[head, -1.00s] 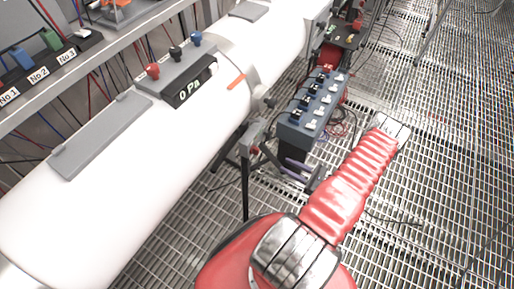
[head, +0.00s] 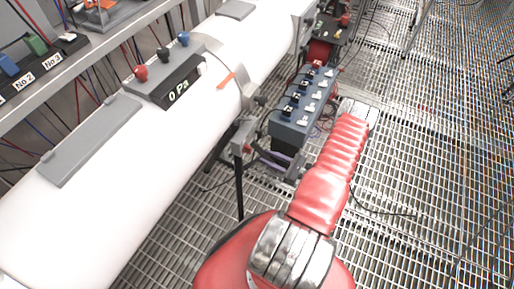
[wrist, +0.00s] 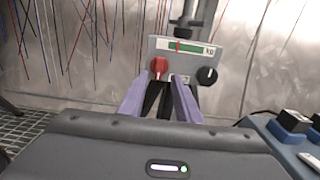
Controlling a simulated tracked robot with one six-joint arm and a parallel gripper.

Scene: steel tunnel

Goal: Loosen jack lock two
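The jack panel (wrist: 185,60) is ahead in the wrist view, a small grey plate on a stand with a green scale marked "kg". It has a red knob (wrist: 159,66) at its left and a black knob (wrist: 207,75) at its right. Which lock is number two cannot be read. My gripper (wrist: 162,82) has two purple fingers, apart and pointing at the panel, with the red knob just beyond the tips. In the head view the jack stand (head: 243,145) with a small red part is under the white tube; my fingers are partly hidden beside it.
Grating floor (head: 430,170) is open at right.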

